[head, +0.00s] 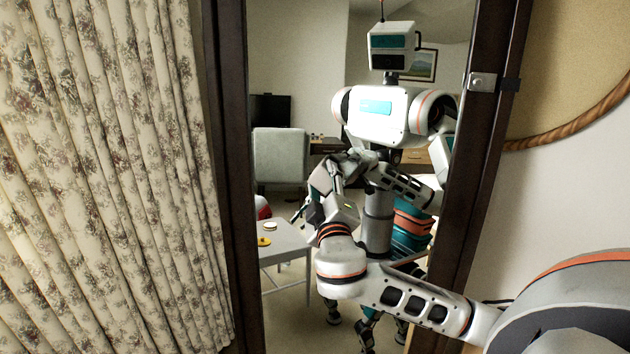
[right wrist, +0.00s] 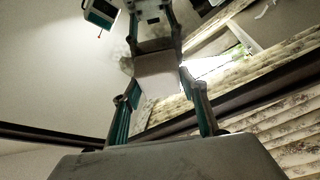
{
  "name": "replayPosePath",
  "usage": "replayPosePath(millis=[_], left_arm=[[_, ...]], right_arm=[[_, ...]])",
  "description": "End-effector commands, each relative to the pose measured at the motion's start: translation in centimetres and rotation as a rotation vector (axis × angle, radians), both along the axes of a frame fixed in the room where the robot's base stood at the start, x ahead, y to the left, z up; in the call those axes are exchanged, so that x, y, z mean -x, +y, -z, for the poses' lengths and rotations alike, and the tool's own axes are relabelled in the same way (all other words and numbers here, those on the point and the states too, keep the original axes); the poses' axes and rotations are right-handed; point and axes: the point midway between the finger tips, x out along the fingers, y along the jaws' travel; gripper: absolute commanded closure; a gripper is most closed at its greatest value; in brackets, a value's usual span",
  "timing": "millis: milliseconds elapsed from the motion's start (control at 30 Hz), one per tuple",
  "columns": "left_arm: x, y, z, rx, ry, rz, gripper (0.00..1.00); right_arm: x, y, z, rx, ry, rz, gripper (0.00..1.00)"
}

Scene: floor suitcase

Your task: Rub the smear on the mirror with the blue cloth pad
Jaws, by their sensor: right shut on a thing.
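The mirror (head: 300,110) stands upright in a dark wooden frame and shows my reflection. My right gripper (head: 340,177) reaches up to the glass in the head view. In the right wrist view my right gripper (right wrist: 160,92) is shut on the cloth pad (right wrist: 157,76), which looks pale grey there rather than blue. The pad's reflection sits close above it, so it is at or very near the glass; contact is unclear. The smear cannot be made out in the head view. My left gripper is not directly in view.
A floral curtain (head: 100,170) hangs left of the mirror. A metal latch (head: 482,82) sits on the right of the frame (head: 488,150). A round rope-edged piece (head: 590,115) is on the wall at right. The table, chair and suitcase-like stack are reflections.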

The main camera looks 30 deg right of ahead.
Motion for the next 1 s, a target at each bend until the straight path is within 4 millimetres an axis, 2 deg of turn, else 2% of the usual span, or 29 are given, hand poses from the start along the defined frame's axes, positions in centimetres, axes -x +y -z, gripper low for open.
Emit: replayPosePath(millis=[267, 633, 1000], left_arm=[[0.1, 0.0, 0.1, -0.001, 0.003, 0.000, 0.60], [0.1, 0.0, 0.2, -0.001, 0.004, 0.000, 0.60], [0.1, 0.0, 0.2, -0.001, 0.003, 0.000, 0.60]], right_arm=[[0.7, -1.0, 0.0, 0.003, -0.001, 0.006, 0.75], [2.8, -2.8, 0.0, 0.004, 0.000, 0.009, 0.75], [4.1, -3.7, 0.0, 0.004, 0.002, 0.007, 0.75]])
